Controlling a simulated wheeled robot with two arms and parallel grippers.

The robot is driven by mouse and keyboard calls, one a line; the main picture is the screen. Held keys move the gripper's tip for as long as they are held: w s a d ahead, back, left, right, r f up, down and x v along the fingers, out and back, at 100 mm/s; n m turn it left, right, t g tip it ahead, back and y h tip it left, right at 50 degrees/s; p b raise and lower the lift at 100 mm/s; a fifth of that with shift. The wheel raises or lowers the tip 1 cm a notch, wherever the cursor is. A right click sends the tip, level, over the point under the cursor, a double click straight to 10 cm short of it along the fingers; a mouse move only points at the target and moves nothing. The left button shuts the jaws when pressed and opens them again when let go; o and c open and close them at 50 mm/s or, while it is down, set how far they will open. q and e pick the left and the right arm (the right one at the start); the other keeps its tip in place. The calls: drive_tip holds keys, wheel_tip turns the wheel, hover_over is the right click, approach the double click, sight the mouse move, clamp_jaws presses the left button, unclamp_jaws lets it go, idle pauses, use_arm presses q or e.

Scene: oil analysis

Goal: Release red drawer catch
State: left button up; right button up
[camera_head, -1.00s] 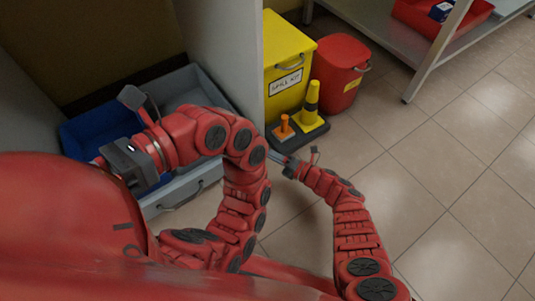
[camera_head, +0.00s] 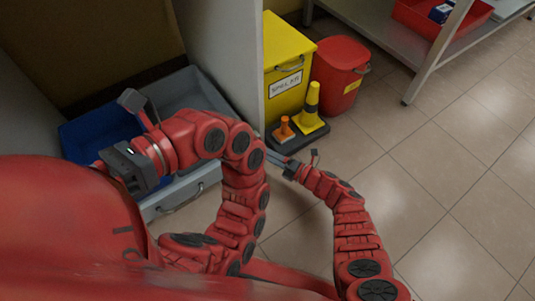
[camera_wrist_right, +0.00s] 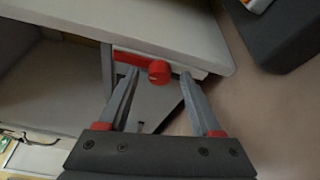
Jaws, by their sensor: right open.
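The red catch (camera_wrist_right: 158,71) shows in the right wrist view as a flat red bar with a round knob, on a pale panel under the edge of a light grey cabinet top. My right gripper (camera_wrist_right: 158,80) is open, with one finger on each side of the knob; whether the fingers touch it cannot be told. In the head view my right gripper (camera_head: 287,165) is at the cabinet's right side, and the catch is hidden there. My left gripper (camera_head: 124,168) is over the left part of an open grey drawer (camera_head: 205,92); its fingers are mostly hidden.
A blue bin (camera_head: 95,130) sits in the drawer. A yellow spill kit box (camera_head: 290,70), a red bin (camera_head: 342,72) and a dark base with a yellow cone (camera_head: 310,105) and a small orange object (camera_head: 284,130) stand beside the cabinet.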

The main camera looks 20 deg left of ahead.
use_arm(q)
drive_tip(key=r+t+y+p, duration=0.1)
drive_tip(key=r+t+p, duration=0.1)
drive_tip(key=t+p, duration=0.1)
drive_tip(key=shift+w+a+r+y+p, duration=0.15)
drive_tip(key=shift+a+r+y+p, duration=0.15)
drive_tip(key=shift+r+y, duration=0.1)
use_arm(e)
drive_tip(key=v, duration=1.7)
drive_tip(key=shift+d, duration=0.2)
use_arm(q)
drive_tip(key=shift+r, duration=0.1)
use_arm(e)
drive_tip(key=shift+r, duration=0.1)
